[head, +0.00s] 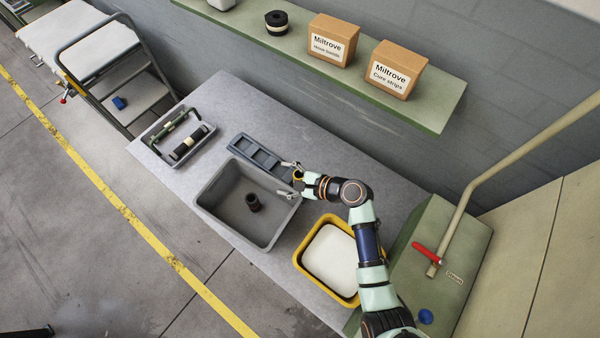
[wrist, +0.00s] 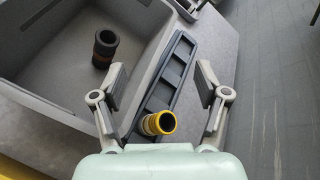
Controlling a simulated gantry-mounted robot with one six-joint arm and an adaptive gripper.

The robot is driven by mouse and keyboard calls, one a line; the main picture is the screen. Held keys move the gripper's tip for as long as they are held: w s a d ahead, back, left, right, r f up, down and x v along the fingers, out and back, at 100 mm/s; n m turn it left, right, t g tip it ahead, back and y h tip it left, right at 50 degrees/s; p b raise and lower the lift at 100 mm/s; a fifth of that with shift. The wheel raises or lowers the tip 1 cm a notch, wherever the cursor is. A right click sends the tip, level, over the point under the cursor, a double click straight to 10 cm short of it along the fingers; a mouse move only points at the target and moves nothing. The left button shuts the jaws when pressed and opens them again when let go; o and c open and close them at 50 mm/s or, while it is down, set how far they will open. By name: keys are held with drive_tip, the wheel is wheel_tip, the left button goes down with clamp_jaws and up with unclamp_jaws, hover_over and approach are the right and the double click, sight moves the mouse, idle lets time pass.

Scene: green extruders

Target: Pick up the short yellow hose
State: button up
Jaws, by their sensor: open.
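The short yellow hose (wrist: 158,123) shows in the wrist view with its round open end toward the camera. It is at the near end of the dark divided rack (wrist: 167,82), between the bases of my fingers. Whether it sits in a slot or over the rack is hard to tell. In the head view the hose (head: 298,175) is a small yellow patch, partly hidden by my gripper (head: 287,179). My gripper is open, its fingers spread on either side of the rack, and it also shows in the wrist view (wrist: 161,75). No finger visibly touches the hose.
A grey bin (head: 215,208) beside the rack holds a dark short hose (head: 253,203). A yellow-rimmed tray (head: 301,259) with a white inside is under my arm. A grey tray (head: 147,137) with tools is at the table's far left. A shelf (head: 440,112) with boxes runs behind.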

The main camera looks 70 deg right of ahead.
sight(299, 176)
drive_tip(key=shift+s+d+f+m+h+b, duration=0.2)
drive_tip(key=shift+s+d+f+m+h, duration=0.3)
drive_tip(key=shift+s+d+f+m, duration=0.8)
drive_tip(key=shift+s+d+f+m+h+b, duration=0.15)
drive_tip(key=shift+s+d+f+m+h, duration=0.55)
drive_tip(key=shift+f+m, duration=1.1)
drive_tip(key=shift+s+d+f+m+h+b, duration=0.25)
drive_tip(key=shift+s+d+f+m, duration=0.45)
drive_tip(key=shift+d+f+m, duration=0.7)
drive_tip(key=shift+w+a+f, duration=0.2)
drive_tip(key=shift+w+f, duration=0.1)
drive_tip(key=shift+f, duration=0.15)
drive_tip(key=b+x, duration=0.1)
drive_tip(key=x, duration=0.3)
drive_tip(key=shift+w+f, duration=0.15)
drive_tip(key=shift+a, duration=0.1)
clamp_jaws()
wheel_tip(299, 176, up, 20)
drive_tip(key=p, duration=0.5)
